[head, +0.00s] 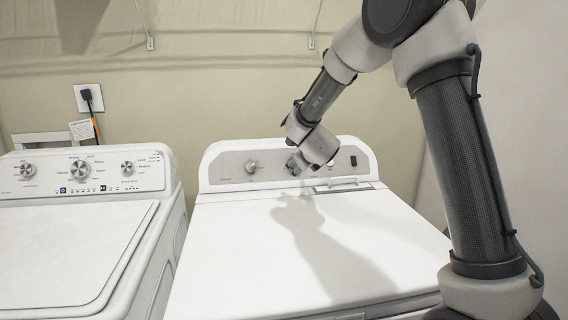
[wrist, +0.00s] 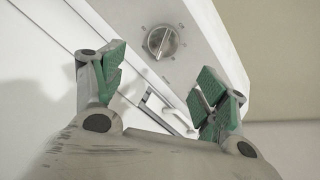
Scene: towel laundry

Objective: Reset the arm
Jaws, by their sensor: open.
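My gripper (wrist: 160,90) is open and empty in the wrist view, with its green-padded fingers spread apart. A round control knob (wrist: 162,42) of the right-hand machine shows beyond the fingers. In the head view my arm reaches down from the upper right, and its end is in front of the control panel of the right-hand white machine (head: 240,255). The fingers are small and partly hidden there. The arm casts a shadow on the machine's top.
A second white machine (head: 65,250) with several knobs stands at the left, with a narrow gap between them. A wall outlet (head: 89,98) with a plugged cord is behind it. Wire shelf brackets hang on the back wall. Both machine tops are clear.

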